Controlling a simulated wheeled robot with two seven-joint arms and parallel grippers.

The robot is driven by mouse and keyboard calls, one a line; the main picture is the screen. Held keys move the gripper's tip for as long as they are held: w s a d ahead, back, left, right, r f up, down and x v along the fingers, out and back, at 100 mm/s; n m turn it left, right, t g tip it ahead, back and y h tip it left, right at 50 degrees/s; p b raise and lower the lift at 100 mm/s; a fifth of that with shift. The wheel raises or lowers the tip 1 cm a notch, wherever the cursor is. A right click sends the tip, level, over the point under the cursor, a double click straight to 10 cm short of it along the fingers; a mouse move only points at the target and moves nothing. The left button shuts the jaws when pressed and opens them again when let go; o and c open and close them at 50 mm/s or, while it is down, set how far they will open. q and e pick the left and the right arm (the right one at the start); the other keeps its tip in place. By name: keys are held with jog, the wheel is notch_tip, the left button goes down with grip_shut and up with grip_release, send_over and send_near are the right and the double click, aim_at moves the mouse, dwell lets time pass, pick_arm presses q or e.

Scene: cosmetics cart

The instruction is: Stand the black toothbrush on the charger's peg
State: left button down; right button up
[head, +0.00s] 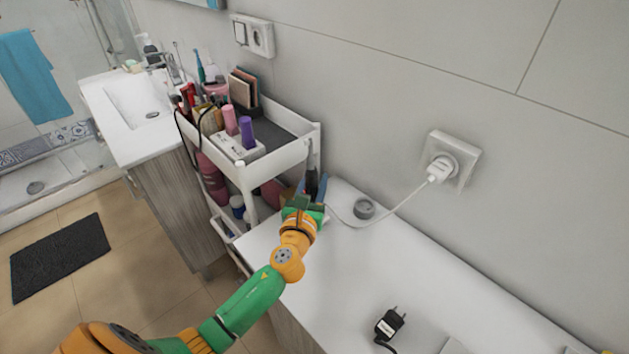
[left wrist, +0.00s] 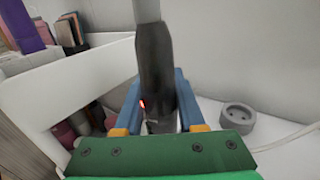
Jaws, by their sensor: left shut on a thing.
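The black toothbrush (left wrist: 153,65) is upright between the fingers of my left gripper (left wrist: 157,115), which is shut on its handle. In the head view the toothbrush (head: 311,183) shows as a dark upright shape at the left gripper (head: 308,198), beside the cart's right end. The charger (head: 364,208) is a small grey round base on the white counter, to the right of the gripper. It also shows in the left wrist view (left wrist: 237,117), right of and apart from the toothbrush. My right gripper is not in view.
The white cart (head: 290,153) with cosmetics stands close left of the gripper. The wall socket (head: 452,160) with its plug is behind the counter (head: 335,270). A black plug adapter (head: 389,324) lies near the front. The counter's middle is clear.

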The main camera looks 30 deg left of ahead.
pick_arm(q)
jog(key=shift+c, duration=2.2)
grip_release()
jog(key=v, duration=0.6)
jog(key=shift+s+d+f, duration=0.1)
jog(key=shift+s+d, duration=0.05)
jog(key=shift+s, duration=0.45)
jog(key=shift+w, duration=0.1)
